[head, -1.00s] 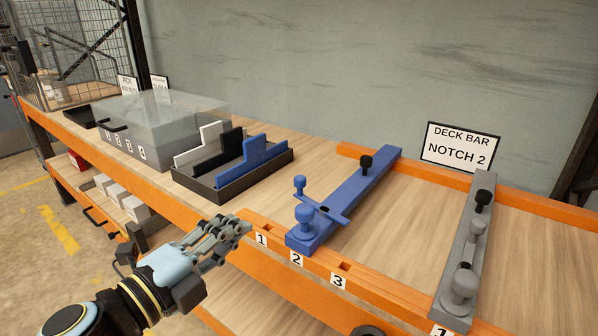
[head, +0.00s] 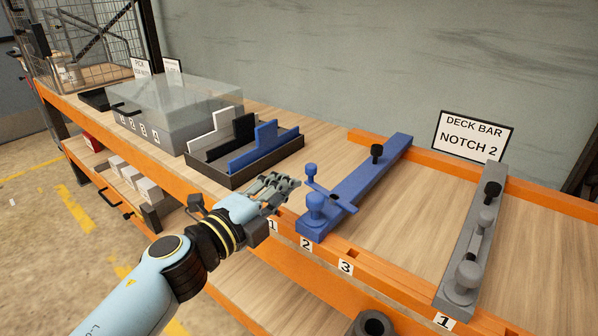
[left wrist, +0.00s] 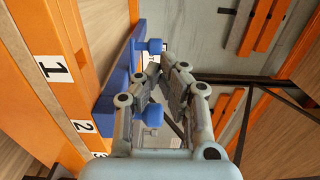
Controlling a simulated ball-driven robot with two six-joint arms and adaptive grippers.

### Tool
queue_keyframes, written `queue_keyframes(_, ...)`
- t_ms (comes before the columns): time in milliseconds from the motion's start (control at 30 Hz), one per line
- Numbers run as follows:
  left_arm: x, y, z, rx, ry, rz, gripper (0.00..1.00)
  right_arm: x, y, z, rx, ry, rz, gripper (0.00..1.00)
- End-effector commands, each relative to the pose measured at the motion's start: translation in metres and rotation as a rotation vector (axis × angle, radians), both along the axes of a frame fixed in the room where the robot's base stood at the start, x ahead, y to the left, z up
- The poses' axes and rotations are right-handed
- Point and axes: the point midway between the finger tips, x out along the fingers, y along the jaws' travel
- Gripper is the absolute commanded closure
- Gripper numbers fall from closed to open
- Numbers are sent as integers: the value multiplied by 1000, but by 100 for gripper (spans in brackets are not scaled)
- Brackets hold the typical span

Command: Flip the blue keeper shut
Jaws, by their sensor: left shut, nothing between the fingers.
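The blue deck bar (head: 372,170) lies across the bench, its front end at notch 2. The blue keeper (head: 331,197) is a flat arm lying crosswise over the bar near that end, with an upright knob (head: 310,171) at its left end. A larger round blue knob (head: 315,207) stands on the bar's front end. My left gripper (head: 289,184) is shut and empty, just left of the keeper's knob. The left wrist view shows the gripper's fingers (left wrist: 170,72) near the keeper's knob (left wrist: 155,46); I cannot tell whether they touch it. My right gripper is out of view.
A grey bar (head: 468,245) with several knobs lies to the right, with a "DECK BAR NOTCH 2" sign (head: 473,136) behind. A black tray (head: 272,168) of upright dividers and a clear-lidded box (head: 170,128) stand left. The bench between the bars is clear.

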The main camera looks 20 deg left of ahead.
Motion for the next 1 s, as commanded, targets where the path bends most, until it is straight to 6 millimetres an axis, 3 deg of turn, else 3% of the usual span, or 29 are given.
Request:
queue_keyframes(100,21,-7,0,-1,-1,0,100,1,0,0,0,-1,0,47)
queue_keyframes(300,40,-14,-1,0,0,0,100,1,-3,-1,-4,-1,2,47)
queue_keyframes(1000,45,-9,0,1,1,-33,100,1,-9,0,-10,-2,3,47)
